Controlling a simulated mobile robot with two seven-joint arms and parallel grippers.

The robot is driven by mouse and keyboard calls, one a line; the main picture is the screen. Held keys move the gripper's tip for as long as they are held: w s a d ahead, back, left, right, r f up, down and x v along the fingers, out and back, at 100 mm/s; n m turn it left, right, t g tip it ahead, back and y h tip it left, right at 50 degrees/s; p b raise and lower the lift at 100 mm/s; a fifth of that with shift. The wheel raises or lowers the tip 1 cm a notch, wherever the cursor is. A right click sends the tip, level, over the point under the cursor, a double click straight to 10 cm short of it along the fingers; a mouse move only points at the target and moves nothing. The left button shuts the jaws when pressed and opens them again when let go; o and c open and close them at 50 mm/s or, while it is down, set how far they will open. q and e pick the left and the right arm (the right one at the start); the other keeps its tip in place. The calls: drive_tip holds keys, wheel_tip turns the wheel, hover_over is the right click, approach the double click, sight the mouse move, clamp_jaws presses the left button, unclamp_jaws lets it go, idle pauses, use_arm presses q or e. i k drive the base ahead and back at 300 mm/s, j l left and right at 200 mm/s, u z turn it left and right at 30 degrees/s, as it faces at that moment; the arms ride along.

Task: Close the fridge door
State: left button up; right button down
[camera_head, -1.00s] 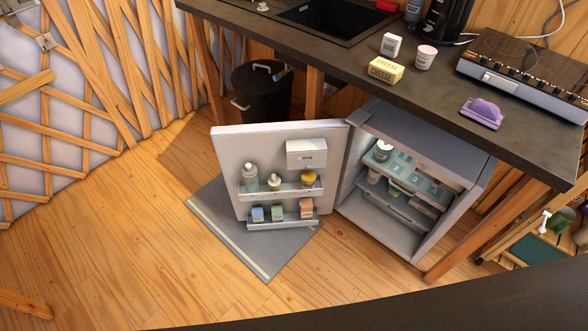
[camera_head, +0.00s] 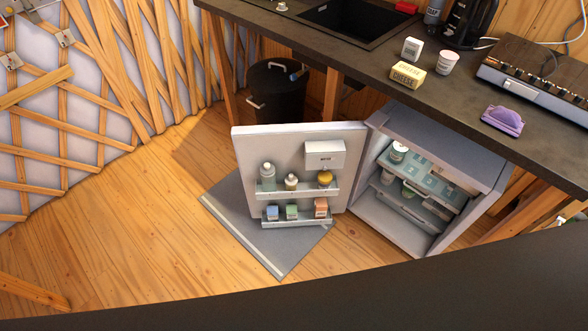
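The small grey fridge (camera_head: 408,233) stands under the dark counter, its lit interior holding shelves with several items. Its door (camera_head: 244,170) is wide open, swung out to the left of the cabinet. The door's inner face shows, with a white box (camera_head: 325,154), bottles on an upper shelf (camera_head: 290,193) and small cartons on a lower shelf (camera_head: 297,219). Neither of my grippers is in view.
The counter (camera_head: 350,62) carries a cheese box (camera_head: 407,75), cups, a sink and a stove (camera_head: 540,80). A black bin (camera_head: 275,92) stands behind the door. A grey mat (camera_head: 262,244) lies below it. Wooden floor (camera_head: 135,230) at left is clear. A dark edge crosses the bottom.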

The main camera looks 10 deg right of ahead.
sight(285, 146)
drive_tip(key=i+j+u, duration=0.85)
drive_tip(key=i, duration=0.35)
drive_tip(key=i+j+u, duration=0.2)
drive_tip(key=i, duration=0.35)
drive_tip(key=i+z, duration=0.7)
drive_tip(key=i+j+z, duration=0.15)
drive_tip(key=z, duration=0.2)
drive_tip(key=i+z, duration=0.2)
drive_tip(key=z, duration=0.25)
drive_tip(key=i+j+z, duration=0.15)
drive_tip(key=z, duration=0.3)
drive_tip(key=i+j+z, duration=0.15)
drive_tip(key=z, duration=0.3)
drive_tip(key=i+j+z, duration=0.1)
drive_tip(key=z, duration=0.3)
drive_tip(key=i+j+z, duration=0.1)
drive_tip(key=z, duration=0.35)
drive_tip(key=i+j+z, duration=0.1)
drive_tip(key=z, duration=0.3)
drive_tip(key=i+j+z, duration=0.15)
drive_tip(key=j+z, duration=0.25)
drive_tip(key=i+j+z, duration=0.1)
drive_tip(key=z, duration=0.25)
drive_tip(key=j+z, duration=0.4)
drive_tip(key=i+j, duration=0.05)
